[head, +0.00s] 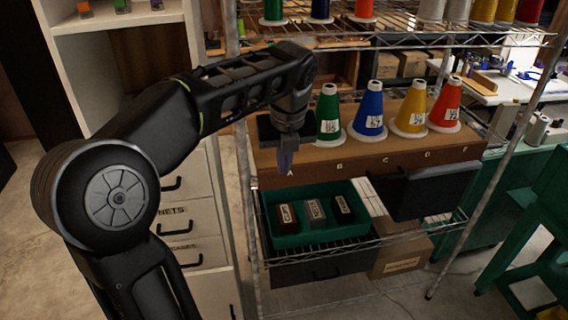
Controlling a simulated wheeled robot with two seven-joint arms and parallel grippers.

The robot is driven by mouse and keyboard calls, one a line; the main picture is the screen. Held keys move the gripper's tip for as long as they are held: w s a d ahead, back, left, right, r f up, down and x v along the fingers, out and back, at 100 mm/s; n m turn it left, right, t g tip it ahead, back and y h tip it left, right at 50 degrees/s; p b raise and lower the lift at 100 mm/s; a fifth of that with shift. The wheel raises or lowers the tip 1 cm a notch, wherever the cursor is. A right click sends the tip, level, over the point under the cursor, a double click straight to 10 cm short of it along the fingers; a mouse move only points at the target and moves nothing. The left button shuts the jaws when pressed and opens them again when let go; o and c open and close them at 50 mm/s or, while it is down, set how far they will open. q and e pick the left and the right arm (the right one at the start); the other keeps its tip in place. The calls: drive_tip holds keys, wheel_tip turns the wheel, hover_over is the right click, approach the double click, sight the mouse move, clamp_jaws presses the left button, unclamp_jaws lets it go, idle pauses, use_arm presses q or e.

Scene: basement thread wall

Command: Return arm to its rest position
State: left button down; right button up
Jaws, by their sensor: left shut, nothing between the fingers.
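My left arm reaches in from the left, bent at the elbow. My left gripper (286,161) points down and is shut and empty. It hangs in front of the left end of a brown wooden board (370,158) on the wire shelf. A green thread cone (328,112) stands just right of the gripper. A blue cone (368,112), a yellow cone (411,108) and a red cone (446,105) stand in a row further right on the board. My right gripper is not in view.
Below the gripper, a green tray (265,228) holds three small labelled blocks (315,211). A dark panel (424,192) is at the board's right front. A white drawer cabinet (190,205) stands behind my arm at left. Bare floor (370,290) shows below.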

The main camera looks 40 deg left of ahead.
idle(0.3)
use_arm(q)
drive_tip(key=w+d+f+n+t+h, duration=0.2)
drive_tip(key=w+d+f+n+t, duration=0.3)
drive_tip(key=w+d+n, duration=0.45)
drive_tip(key=d+f+n+h, duration=0.1)
drive_tip(key=d+f+n, duration=0.25)
drive_tip(key=f, duration=0.25)
drive_tip(key=w+d+f+n+h, duration=0.1)
drive_tip(key=d+f+n, duration=0.25)
drive_tip(key=f, duration=0.25)
drive_tip(key=d+f+n+h, duration=0.1)
drive_tip(key=d+f+n, duration=0.25)
drive_tip(key=f, duration=0.35)
drive_tip(key=s+d+f+n+g, duration=0.1)
drive_tip(key=s+d+f+n, duration=0.25)
drive_tip(key=s+f, duration=0.3)
drive_tip(key=s+d+f+n+g, duration=0.1)
drive_tip(key=s+d+f+n, duration=0.3)
drive_tip(key=f, duration=0.4)
drive_tip(key=s+d+f+g, duration=0.2)
drive_tip(key=s+f, duration=0.2)
drive_tip(key=s, duration=0.5)
drive_tip(key=s+d+f+g+h, duration=0.1)
drive_tip(key=s+d+f+g, duration=0.1)
drive_tip(key=s, duration=0.7)
drive_tip(key=shift+f, duration=0.9)
